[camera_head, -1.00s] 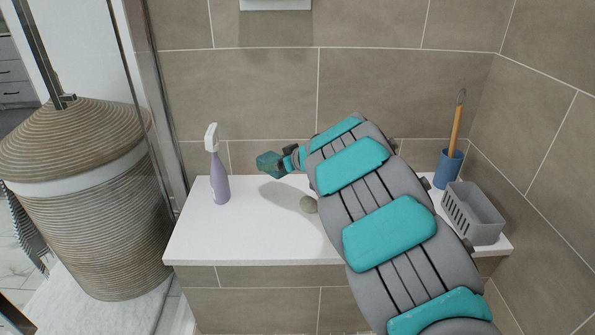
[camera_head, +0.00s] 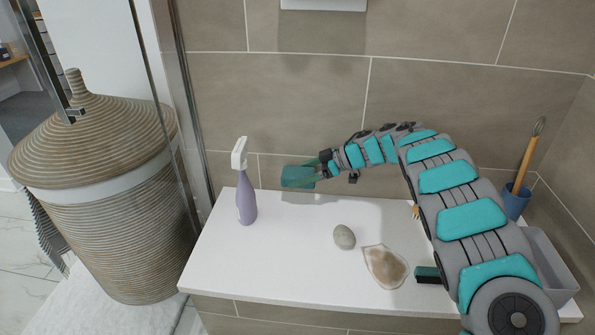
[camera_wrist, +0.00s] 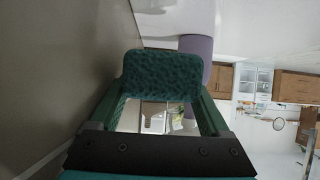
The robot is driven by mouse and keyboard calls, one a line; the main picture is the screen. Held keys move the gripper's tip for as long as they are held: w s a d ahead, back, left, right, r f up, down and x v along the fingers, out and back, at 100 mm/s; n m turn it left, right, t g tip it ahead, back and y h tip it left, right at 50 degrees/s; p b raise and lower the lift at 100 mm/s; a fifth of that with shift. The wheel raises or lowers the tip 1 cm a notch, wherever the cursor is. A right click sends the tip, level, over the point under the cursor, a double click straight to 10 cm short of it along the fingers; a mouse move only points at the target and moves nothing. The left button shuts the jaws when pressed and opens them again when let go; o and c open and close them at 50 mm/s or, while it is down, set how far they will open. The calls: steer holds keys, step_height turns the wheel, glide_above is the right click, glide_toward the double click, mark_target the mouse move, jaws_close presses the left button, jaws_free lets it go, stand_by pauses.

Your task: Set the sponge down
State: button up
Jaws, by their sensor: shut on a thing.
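The sponge is a dark teal block. In the wrist view the sponge (camera_wrist: 162,75) spans the space between my two green fingers. In the head view the sponge (camera_head: 298,177) is at the tip of my gripper (camera_head: 312,172), above the back of the white ledge (camera_head: 300,275). My gripper is shut on it. The gap between the sponge and the ledge is hard to judge. The purple spray bottle (camera_head: 247,198) stands upright to the left of the sponge. In the wrist view the bottle (camera_wrist: 196,50) shows behind the sponge.
A grey stone (camera_head: 344,237), a brown-and-white flat piece (camera_head: 386,266) and a dark green brush-like item (camera_head: 428,274) lie on the ledge. A blue cup (camera_head: 516,203) with a wooden-handled brush and a grey basket (camera_head: 550,262) are at right. The ledge's front left is clear.

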steer(key=b, duration=0.5)
glide_above(300, 202)
steer(key=shift+f, duration=3.4)
steer(key=shift+f, duration=0.55)
steer(key=o, duration=1.2)
steer(key=shift+c, duration=0.2)
steer(key=shift+v, duration=3.95)
